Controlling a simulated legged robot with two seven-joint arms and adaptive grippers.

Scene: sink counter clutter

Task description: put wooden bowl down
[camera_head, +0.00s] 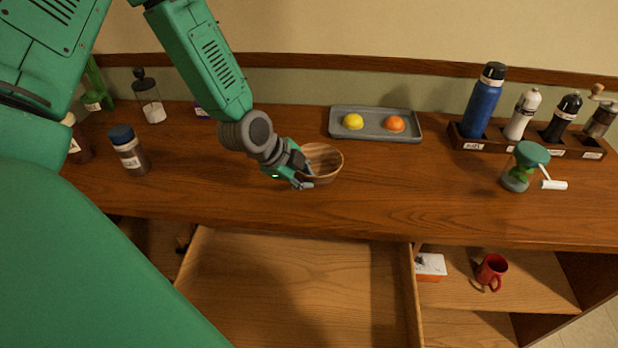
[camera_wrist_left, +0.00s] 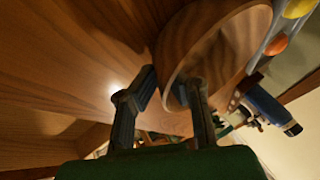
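The wooden bowl (camera_head: 325,160) is at the middle of the counter in the head view, its opening facing up. My left gripper (camera_head: 304,178) is at the bowl's left side. In the left wrist view, the gripper's two dark fingers (camera_wrist_left: 170,90) straddle the wall of the bowl (camera_wrist_left: 225,50), one inside and one outside, and they appear closed on it. I cannot tell whether the bowl's base touches the counter. Part of the bowl's left side is hidden by the gripper. My right gripper is not in view.
A grey tray (camera_head: 376,136) with a yellow and an orange fruit stands behind the bowl. A wooden rack (camera_head: 467,142) with bottles and a green-topped jar (camera_head: 516,176) are to the right. An open drawer (camera_head: 300,290) lies below the front edge.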

